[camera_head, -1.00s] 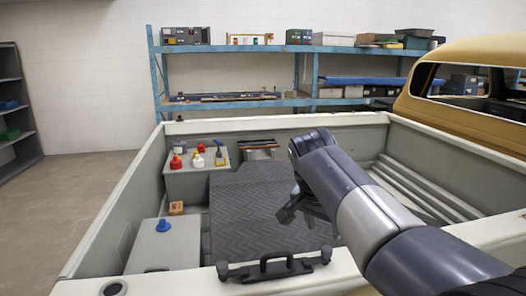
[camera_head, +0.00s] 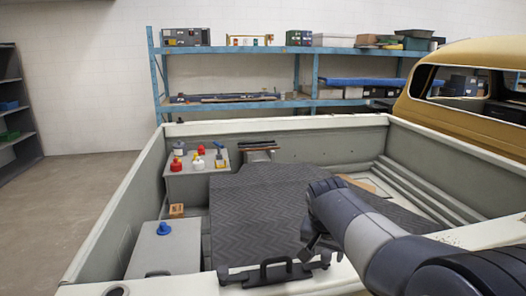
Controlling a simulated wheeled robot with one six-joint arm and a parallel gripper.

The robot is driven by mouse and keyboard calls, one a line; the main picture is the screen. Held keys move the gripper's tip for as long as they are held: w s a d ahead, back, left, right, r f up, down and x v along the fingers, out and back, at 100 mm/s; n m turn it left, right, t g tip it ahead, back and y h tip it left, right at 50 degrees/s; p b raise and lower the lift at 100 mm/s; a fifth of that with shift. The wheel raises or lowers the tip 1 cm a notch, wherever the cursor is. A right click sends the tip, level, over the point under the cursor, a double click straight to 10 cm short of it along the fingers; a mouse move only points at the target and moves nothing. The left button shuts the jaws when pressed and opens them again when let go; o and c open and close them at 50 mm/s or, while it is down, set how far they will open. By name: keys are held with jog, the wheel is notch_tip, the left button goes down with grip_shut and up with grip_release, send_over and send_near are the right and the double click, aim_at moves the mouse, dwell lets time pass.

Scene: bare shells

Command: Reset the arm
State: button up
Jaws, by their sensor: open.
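My arm reaches in from the lower right, and my gripper (camera_head: 312,250) hangs at its end, low over the front right part of the dark patterned mat (camera_head: 255,205). The gripper is close to the near wall of the truck bed, just behind the black handle (camera_head: 270,270). The fingers are small and dark and partly hidden by the arm; they are open and I see nothing between them.
A grey ledge (camera_head: 185,185) at the left back holds red, white and yellow bottles. A blue knob-like item (camera_head: 164,228) sits on a grey box (camera_head: 160,255) at the left front. The truck bed's pale walls surround the area. A blue shelf rack (camera_head: 230,105) stands behind.

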jog(key=shift+d+n+y, duration=0.1)
jog(key=shift+n+y, duration=0.6)
jog(key=shift+n, duration=1.3)
jog(key=shift+d+n+y+p, duration=0.15)
jog(key=shift+n+y, duration=0.3)
jog(key=shift+n, duration=0.6)
jog(key=shift+n+y+p, duration=0.15)
jog(key=shift+n+y, duration=0.3)
jog(key=shift+n, duration=0.6)
jog(key=n+y+p, duration=0.1)
jog(key=n, duration=0.3)
jog(key=shift+d+g, duration=0.1)
jog(key=shift+g, duration=0.3)
jog(key=n+y+p, duration=0.1)
jog(key=n, duration=0.2)
jog(key=shift+w+r+n+g, duration=0.1)
jog(key=shift+n+g, duration=0.2)
jog(key=shift+g, duration=0.1)
jog(key=shift+d+r, duration=0.1)
jog(key=shift+r, duration=0.05)
jog(key=shift+v, duration=1.2)
